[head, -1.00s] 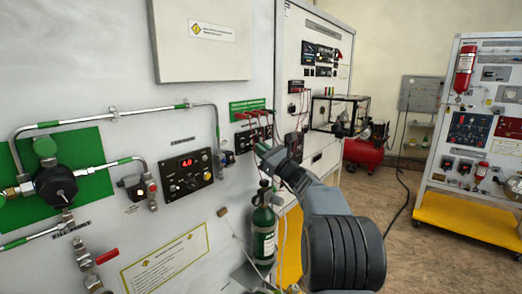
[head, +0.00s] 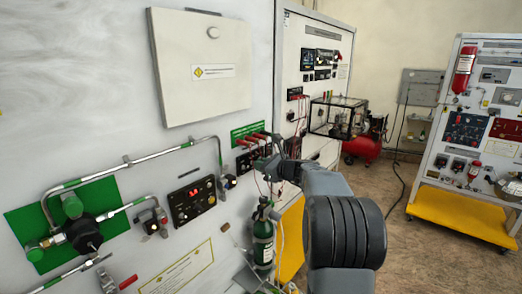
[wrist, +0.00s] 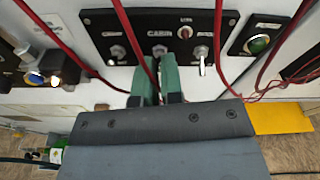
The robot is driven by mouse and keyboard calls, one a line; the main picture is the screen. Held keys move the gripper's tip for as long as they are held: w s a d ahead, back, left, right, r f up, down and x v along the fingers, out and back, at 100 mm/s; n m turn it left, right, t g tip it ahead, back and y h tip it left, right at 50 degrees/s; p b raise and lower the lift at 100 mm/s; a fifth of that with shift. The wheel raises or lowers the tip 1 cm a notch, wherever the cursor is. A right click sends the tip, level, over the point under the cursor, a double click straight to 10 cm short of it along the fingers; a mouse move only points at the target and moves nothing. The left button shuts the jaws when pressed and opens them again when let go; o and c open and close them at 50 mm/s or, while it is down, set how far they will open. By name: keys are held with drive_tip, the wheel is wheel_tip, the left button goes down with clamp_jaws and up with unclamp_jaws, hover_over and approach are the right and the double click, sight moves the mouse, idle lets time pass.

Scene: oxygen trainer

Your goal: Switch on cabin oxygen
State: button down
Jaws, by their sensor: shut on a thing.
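The black cabin oxygen switch panel (wrist: 180,22), marked CABIN, is mounted on the white wall board and shows close up in the wrist view. It also shows in the head view (head: 246,163), partly behind my gripper. My gripper (wrist: 163,80) has green fingertips close together just below the CABIN label. They are shut on the cabin switch (wrist: 160,50), whose lever is mostly hidden by the fingers. A toggle switch (wrist: 118,51) stands to the left and another with a pale lever (wrist: 202,58) to the right. In the head view my gripper (head: 266,165) is at the panel.
Red leads (wrist: 220,40) hang in front of the panel, one crossing at my fingertips. A green oxygen bottle (head: 263,240) stands below my gripper. Open floor lies to the right.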

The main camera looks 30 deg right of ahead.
drive_tip(key=r+g+h+p, duration=0.1)
drive_tip(key=g+p, duration=0.2)
drive_tip(key=p, duration=0.2)
drive_tip(key=shift+w+r, duration=0.15)
drive_tip(key=shift+a+h, duration=0.1)
drive_tip(key=shift+h, duration=0.2)
drive_tip(key=c, duration=1.3)
unclamp_jaws()
drive_tip(key=shift+o, duration=0.2)
drive_tip(key=b+v, duration=0.2)
drive_tip(key=v, duration=1.1)
drive_tip(key=shift+d+r+b, duration=0.2)
drive_tip(key=shift+r+b, duration=0.15)
drive_tip(key=shift+b, duration=0.05)
